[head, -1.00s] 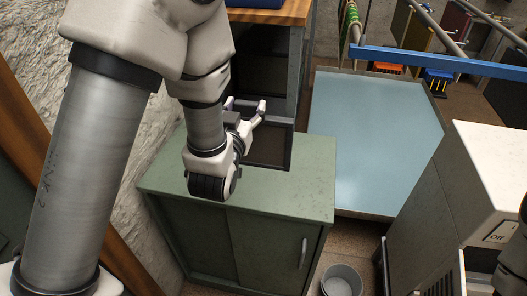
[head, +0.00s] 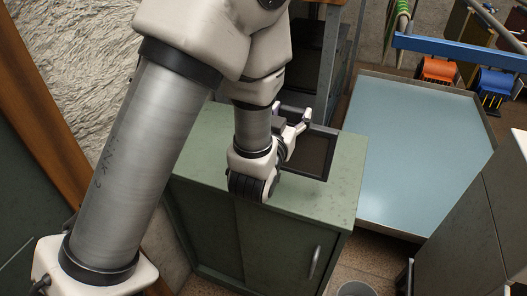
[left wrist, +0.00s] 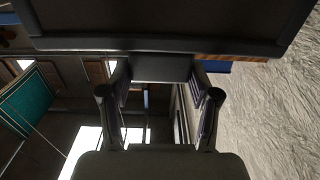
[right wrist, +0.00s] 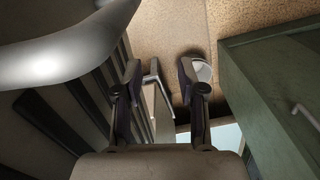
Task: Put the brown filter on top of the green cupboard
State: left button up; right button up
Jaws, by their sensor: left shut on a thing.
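My left gripper (head: 294,124) is shut on the filter's edge from the left. In the left wrist view, the filter's dark frame (left wrist: 160,45) spans the top, with a dark block of it between the fingers (left wrist: 160,95). In the right wrist view, my right gripper (right wrist: 162,80) is open and empty, beside the green cupboard (right wrist: 270,95).
A dark shelf unit with a wooden top (head: 322,2) stands behind the cupboard. A low pale-blue platform (head: 415,150) lies to its right. A grey machine (head: 465,225) is at the right edge. A bucket (head: 355,289) stands on the floor in front. The cupboard's front top is clear.

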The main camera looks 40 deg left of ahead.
pick_arm(q)
jog(key=w+a+f+p, duration=0.2)
jog(key=w+a+p, duration=0.1)
jog(key=a, duration=0.4)
jog(key=w+a+f+p, duration=0.2)
jog(key=w+a+f, duration=0.1)
jog(key=w+a, duration=0.2)
jog(key=shift+a+p, duration=0.4)
jog(key=shift+a, duration=0.6)
jog(key=shift+s, duration=0.15)
jog(key=shift+f, duration=0.1)
jog(key=o, duration=1.7)
jog(key=shift+c, duration=0.2)
